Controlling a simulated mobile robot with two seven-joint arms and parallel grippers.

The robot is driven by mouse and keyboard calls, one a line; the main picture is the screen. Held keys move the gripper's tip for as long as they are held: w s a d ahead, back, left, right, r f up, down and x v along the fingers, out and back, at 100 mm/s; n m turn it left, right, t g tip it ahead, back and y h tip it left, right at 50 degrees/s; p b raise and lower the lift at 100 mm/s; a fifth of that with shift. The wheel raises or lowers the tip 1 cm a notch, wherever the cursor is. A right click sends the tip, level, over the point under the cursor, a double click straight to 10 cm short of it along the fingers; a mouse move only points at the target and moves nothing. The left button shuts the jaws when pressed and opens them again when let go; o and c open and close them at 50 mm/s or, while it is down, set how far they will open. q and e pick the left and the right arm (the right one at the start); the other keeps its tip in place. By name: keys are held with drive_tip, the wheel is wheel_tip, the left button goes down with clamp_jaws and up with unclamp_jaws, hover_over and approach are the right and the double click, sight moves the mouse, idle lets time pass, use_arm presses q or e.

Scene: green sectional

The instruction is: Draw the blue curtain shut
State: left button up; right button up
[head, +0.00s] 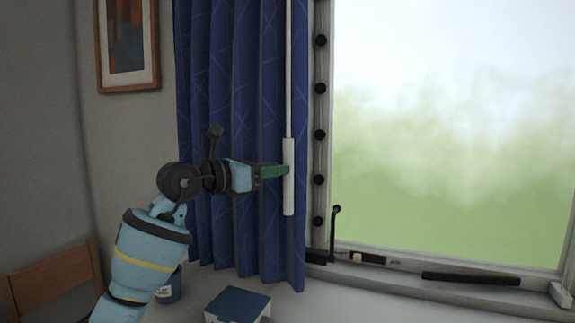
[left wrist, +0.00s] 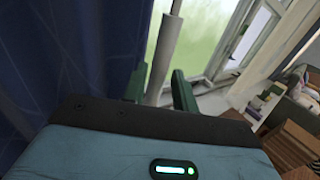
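The blue curtain (head: 230,90) hangs gathered in folds along the left side of the window. It also shows as a dark blue area in the left wrist view (left wrist: 60,50). A thin white wand with a thicker handle (head: 288,200) hangs in front of the curtain's right edge. My left gripper (head: 286,170) reaches in from the left at the handle's height. In the left wrist view the wand's handle (left wrist: 162,60) stands between the two green fingers, nearer the left one, with a narrow gap at the right one. My right gripper is not in view.
The window (head: 450,130) to the right is uncovered. Below stand a blue-topped box (head: 238,304), a blue tin (head: 170,288) and a wooden chair (head: 50,280). A framed picture (head: 127,40) hangs left.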

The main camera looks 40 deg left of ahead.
use_arm(q)
drive_tip(key=shift+p+x, duration=0.3)
drive_tip(key=shift+x, duration=1.8)
clamp_jaws()
